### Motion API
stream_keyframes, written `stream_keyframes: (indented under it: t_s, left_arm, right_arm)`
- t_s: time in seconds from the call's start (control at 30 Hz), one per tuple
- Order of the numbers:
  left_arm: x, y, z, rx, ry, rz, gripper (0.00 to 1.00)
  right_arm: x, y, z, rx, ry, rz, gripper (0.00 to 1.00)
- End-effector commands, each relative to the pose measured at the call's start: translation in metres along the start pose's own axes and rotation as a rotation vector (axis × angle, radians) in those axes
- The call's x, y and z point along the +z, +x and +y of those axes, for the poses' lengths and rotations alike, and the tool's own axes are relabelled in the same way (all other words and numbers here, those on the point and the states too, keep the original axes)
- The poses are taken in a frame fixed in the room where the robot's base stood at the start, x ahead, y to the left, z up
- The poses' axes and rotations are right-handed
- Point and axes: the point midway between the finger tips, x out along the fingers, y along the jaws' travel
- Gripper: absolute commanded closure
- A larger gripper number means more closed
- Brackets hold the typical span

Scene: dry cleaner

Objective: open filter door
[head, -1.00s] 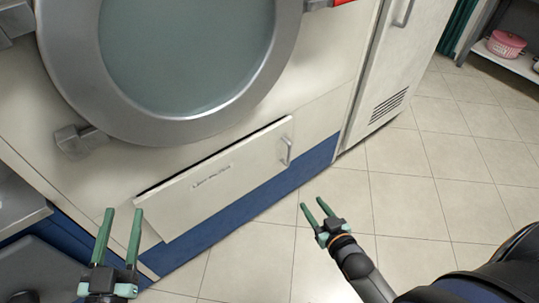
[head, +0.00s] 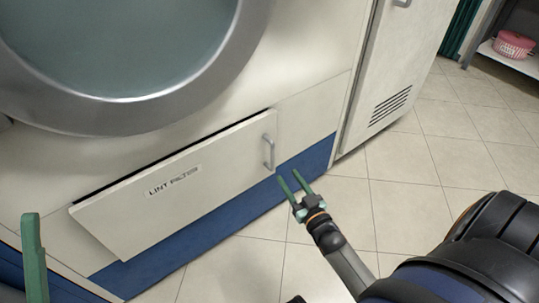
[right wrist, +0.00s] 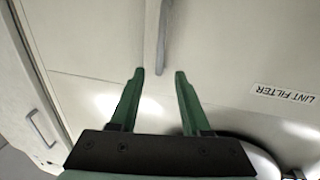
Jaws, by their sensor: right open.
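The filter door (head: 190,181) is a long, low cream panel labelled LINT FILTER under the machine's round door. A dark gap runs along its top edge, so it stands slightly out from the front. Its grey bar handle (head: 268,152) is near its right end. My right gripper (head: 289,175) is open and empty, just below and right of the handle. In the right wrist view, the handle (right wrist: 162,40) lies just ahead of the open fingertips (right wrist: 160,72), roughly in line with their gap. Only one finger of my left gripper (head: 34,260) shows, at the lower left.
The round door's grey rim (head: 205,85) is above the filter door. A tall cream cabinet with vents (head: 390,105) stands to the right. A pink basket (head: 513,45) sits on a shelf at the far right. Tiled floor (head: 410,170) is clear in front.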

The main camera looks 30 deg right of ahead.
Motion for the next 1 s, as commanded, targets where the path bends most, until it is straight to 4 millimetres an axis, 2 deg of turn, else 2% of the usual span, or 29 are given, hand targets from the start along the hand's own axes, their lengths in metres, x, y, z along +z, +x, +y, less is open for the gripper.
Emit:
stream_keyframes:
  t_s: [0.3, 0.5, 0.7, 1.0]
  left_arm:
    - [0.017, -0.016, 0.010, 0.003, -0.033, -0.008, 0.50]
    - [0.026, -0.025, 0.015, 0.006, -0.051, -0.014, 0.50]
    - [0.030, -0.028, 0.017, 0.010, -0.044, -0.018, 0.50]
    - [0.030, -0.028, 0.018, 0.012, -0.041, -0.019, 0.50]
  right_arm:
    - [0.002, 0.064, 0.000, -0.002, -0.001, 0.005, 0.53]
    - [0.002, 0.097, 0.000, 0.000, -0.001, 0.001, 0.53]
    - [0.001, 0.113, 0.000, -0.001, -0.001, 0.000, 0.53]
    - [0.000, 0.115, 0.000, -0.001, -0.001, -0.001, 0.53]
